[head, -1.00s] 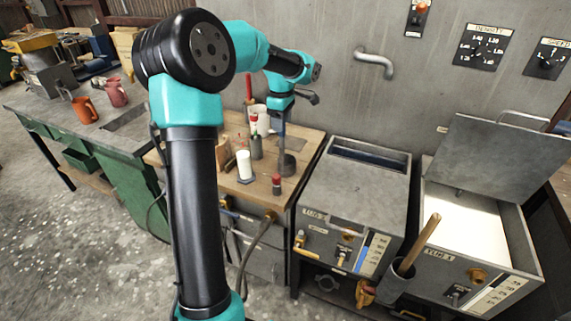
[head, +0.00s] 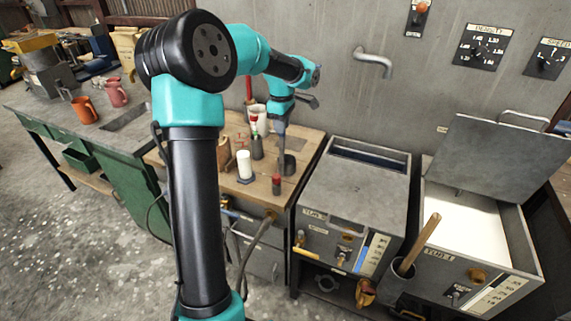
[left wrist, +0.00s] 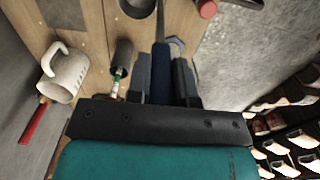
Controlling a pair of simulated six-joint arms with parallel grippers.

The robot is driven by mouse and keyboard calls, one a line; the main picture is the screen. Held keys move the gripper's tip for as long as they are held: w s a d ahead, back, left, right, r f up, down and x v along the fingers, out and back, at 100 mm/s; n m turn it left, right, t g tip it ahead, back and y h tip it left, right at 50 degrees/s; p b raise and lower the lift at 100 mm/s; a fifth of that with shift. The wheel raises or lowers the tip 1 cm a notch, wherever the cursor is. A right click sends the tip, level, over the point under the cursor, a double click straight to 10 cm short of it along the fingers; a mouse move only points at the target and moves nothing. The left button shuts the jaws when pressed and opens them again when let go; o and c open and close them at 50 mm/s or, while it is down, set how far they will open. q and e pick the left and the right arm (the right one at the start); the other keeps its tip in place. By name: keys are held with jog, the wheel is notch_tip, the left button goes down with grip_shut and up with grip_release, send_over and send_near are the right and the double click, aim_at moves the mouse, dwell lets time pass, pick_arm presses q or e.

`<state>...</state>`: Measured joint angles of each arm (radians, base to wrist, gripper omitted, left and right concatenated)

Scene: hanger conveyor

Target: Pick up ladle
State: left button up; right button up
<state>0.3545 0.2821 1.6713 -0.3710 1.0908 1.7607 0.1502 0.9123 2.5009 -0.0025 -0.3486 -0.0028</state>
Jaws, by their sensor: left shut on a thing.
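The ladle shows in the left wrist view with a blue handle (left wrist: 160,72) and a thin grey shaft (left wrist: 160,22). Its dark round bowl (head: 287,166) is low at the worktop in the head view; I cannot tell whether it touches the wood. My left gripper (head: 281,126) is above the worktop, pointing down, shut on the ladle's handle. In the left wrist view its dark fingers (left wrist: 161,62) lie on both sides of the handle. My right gripper is not in view.
A white mug (left wrist: 66,76) stands close by. To the right are a closed tank (head: 352,190) and an open tank (head: 480,160).

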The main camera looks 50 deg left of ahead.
pick_arm(q)
grip_shut()
notch_tip(320, 180, up, 10)
jog(key=shift+r, duration=0.1)
dwell(0.5)
dwell(0.4)
